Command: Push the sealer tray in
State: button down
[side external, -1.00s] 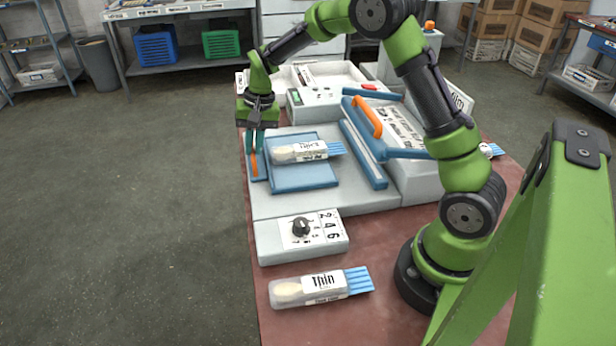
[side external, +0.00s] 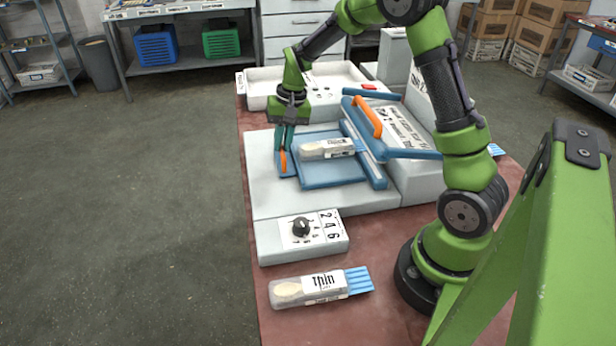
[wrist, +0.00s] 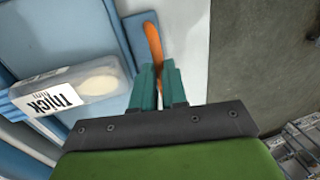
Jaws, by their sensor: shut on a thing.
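The blue sealer tray (side external: 317,181) lies on the grey sealer base, with its right side close to the blue sealing bar (side external: 364,156). A clear pack with a wooden spoon (side external: 327,148) lies on the tray; its label reads "Thick" in the wrist view (wrist: 72,92). The tray's orange handle (side external: 283,160) stands at its left side and also shows in the wrist view (wrist: 153,45). My gripper (side external: 285,150) points down with its teal fingers shut on the orange handle. The fingers hide part of the handle.
The raised sealer lid with an orange grip (side external: 368,117) stands right of the tray. A dial box (side external: 302,237) and a pack labelled "Thin" (side external: 318,288) are in front. A white bin (side external: 262,84) stands behind. The base's left part is bare.

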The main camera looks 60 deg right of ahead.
jog(key=c, duration=1.4)
grip_release()
jog(key=shift+s+d+r, duration=0.1)
jog(key=shift+s+d, duration=0.15)
jog(key=shift+d, duration=0.05)
jog(key=shift+o, duration=1.2)
jog(key=shift+w+a, duration=0.1)
notch_tip(320, 180, up, 16)
jog(key=s+d, duration=0.2)
jog(key=shift+s+d+r, duration=0.2)
jog(key=shift+r, duration=0.05)
jog(key=s+a+n+t, duration=0.5)
jog(key=s+a, duration=1)
jog(key=s, duration=0.2)
jog(key=shift+a+f+t, duration=0.3)
jog(key=shift+a+f, duration=0.1)
jog(key=shift+f, duration=0.05)
